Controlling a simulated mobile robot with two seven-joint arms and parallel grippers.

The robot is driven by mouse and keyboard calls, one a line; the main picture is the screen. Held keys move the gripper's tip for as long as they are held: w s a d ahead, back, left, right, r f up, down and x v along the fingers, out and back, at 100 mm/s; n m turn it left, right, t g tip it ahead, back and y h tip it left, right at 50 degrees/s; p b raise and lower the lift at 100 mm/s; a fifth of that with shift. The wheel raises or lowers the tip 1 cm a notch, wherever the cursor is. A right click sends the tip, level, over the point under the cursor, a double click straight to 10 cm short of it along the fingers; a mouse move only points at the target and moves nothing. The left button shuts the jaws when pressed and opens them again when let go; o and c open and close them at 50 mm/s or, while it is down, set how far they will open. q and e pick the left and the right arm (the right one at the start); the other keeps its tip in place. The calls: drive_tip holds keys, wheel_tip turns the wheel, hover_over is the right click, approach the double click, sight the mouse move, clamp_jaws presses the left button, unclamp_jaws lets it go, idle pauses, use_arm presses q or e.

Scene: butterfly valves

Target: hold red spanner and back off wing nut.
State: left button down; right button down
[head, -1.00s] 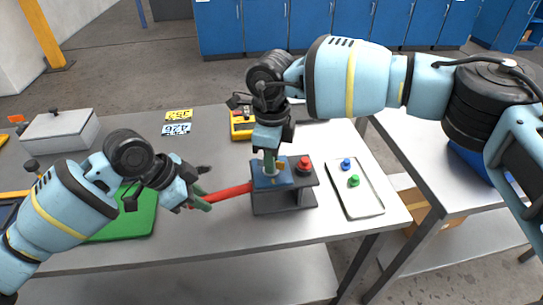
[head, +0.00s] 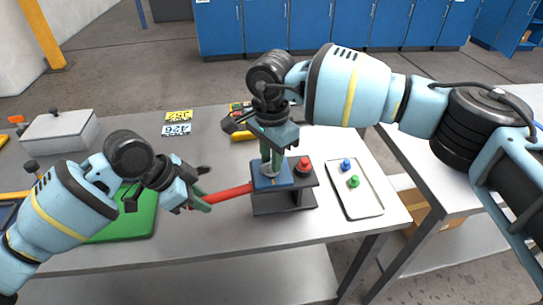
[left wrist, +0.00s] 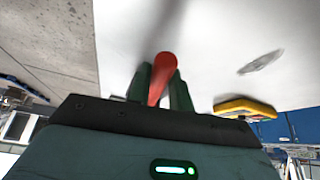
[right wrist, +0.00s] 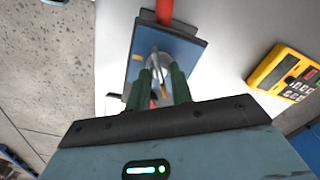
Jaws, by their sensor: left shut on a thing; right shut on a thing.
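The red spanner (head: 228,194) runs from my left gripper to the blue-topped stand (head: 284,202). My left gripper (head: 201,200) is shut on the spanner's handle; the left wrist view also shows the red handle (left wrist: 163,75) between its fingers. My right gripper (head: 271,163) points down over the blue plate (head: 263,183). It is shut on the wing nut, which is mostly hidden between the fingers. In the right wrist view, a silvery round part (right wrist: 158,63) shows just beyond the right fingertips (right wrist: 162,80). The spanner's far end goes under the blue plate.
A red knob (head: 304,165) stands on the stand, right of my right gripper. A tray (head: 363,208) with a blue and a green knob lies further right. A yellow meter (right wrist: 285,73) is behind. A green mat (head: 135,220) lies left, partly under my left arm.

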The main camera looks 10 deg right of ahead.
use_arm(q)
drive_tip(key=shift+r, duration=0.1)
use_arm(e)
drive_tip(key=n, duration=0.5)
drive_tip(key=shift+s+f+n, duration=0.1)
drive_tip(key=shift+f+n, duration=0.2)
drive_tip(key=shift+f, duration=0.1)
use_arm(q)
drive_tip(key=shift+w, duration=0.1)
use_arm(e)
drive_tip(key=c, duration=1.2)
unclamp_jaws()
drive_tip(key=shift+r, duration=0.1)
drive_tip(key=shift+c, duration=0.2)
drive_tip(key=shift+r, duration=0.1)
wheel_tip(320, 180, up, 12)
